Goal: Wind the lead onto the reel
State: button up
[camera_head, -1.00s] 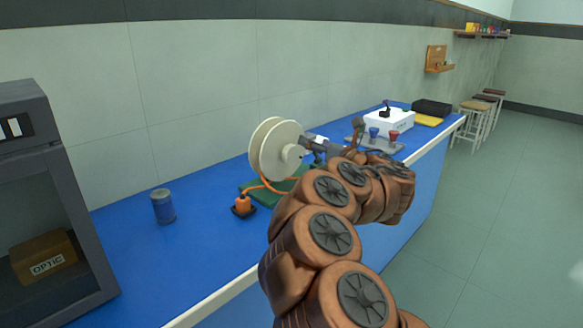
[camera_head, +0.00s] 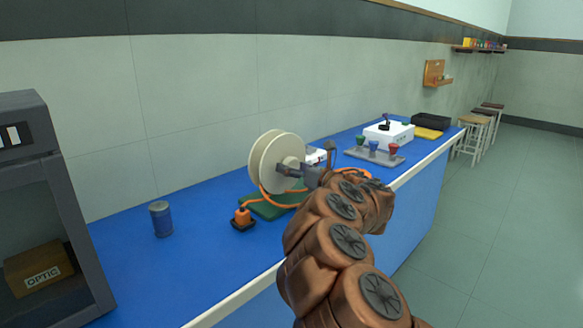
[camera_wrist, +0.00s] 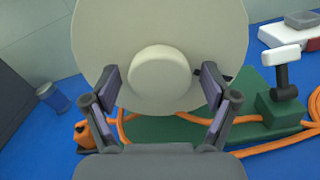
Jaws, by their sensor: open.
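The cream reel (camera_head: 272,158) stands upright on a green base (camera_head: 262,210) on the blue bench. In the wrist view its round face (camera_wrist: 160,28) and raised hub (camera_wrist: 160,72) fill the upper middle. The orange lead (camera_head: 262,197) runs loose around the base, with an orange plug end (camera_head: 242,216) at the left. It also shows in the wrist view (camera_wrist: 190,117). My gripper (camera_wrist: 159,75) is open, its fingers on either side of the hub; whether they touch the reel is unclear. A white-topped black lever (camera_wrist: 281,65) on a green block stands to the right.
A blue can (camera_head: 161,219) stands left on the bench, beside a dark cabinet (camera_head: 40,130) holding an OPTIC box (camera_head: 38,273). A grey tray (camera_head: 374,158) with coloured pieces and a white box (camera_head: 388,134) stand to the right.

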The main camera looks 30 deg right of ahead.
jog(key=shift+w, duration=0.2)
jog(key=shift+c, duration=0.3)
grip_shut()
dwell(0.3)
jog(key=shift+d+r, duration=0.1)
